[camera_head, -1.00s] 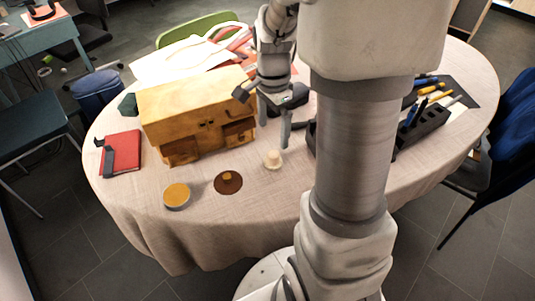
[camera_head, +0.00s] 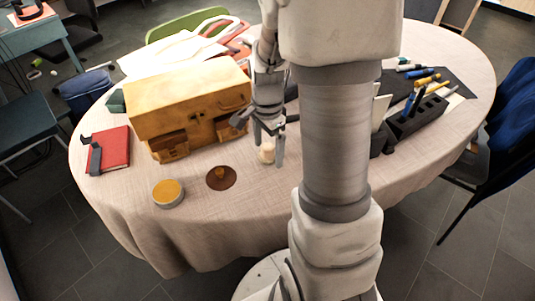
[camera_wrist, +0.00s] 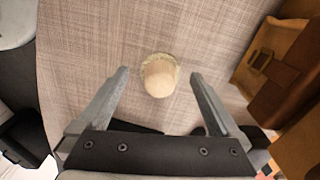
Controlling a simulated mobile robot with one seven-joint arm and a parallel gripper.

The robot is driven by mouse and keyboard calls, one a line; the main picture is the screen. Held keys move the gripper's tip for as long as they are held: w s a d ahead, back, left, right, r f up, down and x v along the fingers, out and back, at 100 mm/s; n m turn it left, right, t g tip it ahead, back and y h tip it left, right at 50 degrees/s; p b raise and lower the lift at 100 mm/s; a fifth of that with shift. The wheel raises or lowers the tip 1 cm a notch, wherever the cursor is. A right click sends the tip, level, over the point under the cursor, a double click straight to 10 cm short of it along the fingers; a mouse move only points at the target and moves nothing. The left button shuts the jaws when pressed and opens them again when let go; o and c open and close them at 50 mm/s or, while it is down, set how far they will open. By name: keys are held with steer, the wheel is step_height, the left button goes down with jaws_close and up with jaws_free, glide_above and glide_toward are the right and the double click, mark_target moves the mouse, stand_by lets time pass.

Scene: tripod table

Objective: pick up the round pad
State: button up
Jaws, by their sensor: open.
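A small cream round pad (camera_head: 266,154) with a domed knob on top lies on the table's cloth, just right of the brown satchel. In the wrist view the pad (camera_wrist: 160,75) shows its pale knob and a thin speckled rim. My gripper (camera_head: 270,147) points down at it, open and empty. In the wrist view its fingers stand apart on the left and right of the pad, with clear cloth between them and it. In the head view a finger partly covers the pad. I cannot tell the exact height of the fingertips above the cloth.
A brown disc with a knob (camera_head: 221,178) and a yellow-topped round tin (camera_head: 168,193) lie to the left. The satchel (camera_head: 190,105) stands close beside my gripper. A red book (camera_head: 108,150) lies far left. A black pen holder (camera_head: 415,122) stands right. The front cloth is free.

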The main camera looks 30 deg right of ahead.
mark_target(268, 146)
steer(key=c, duration=1.4)
steer(key=shift+r, duration=0.1)
steer(key=shift+c, duration=0.2)
step_height(268, 146, up, 10)
steer(key=p, duration=0.3)
steer(key=shift+p, duration=0.3)
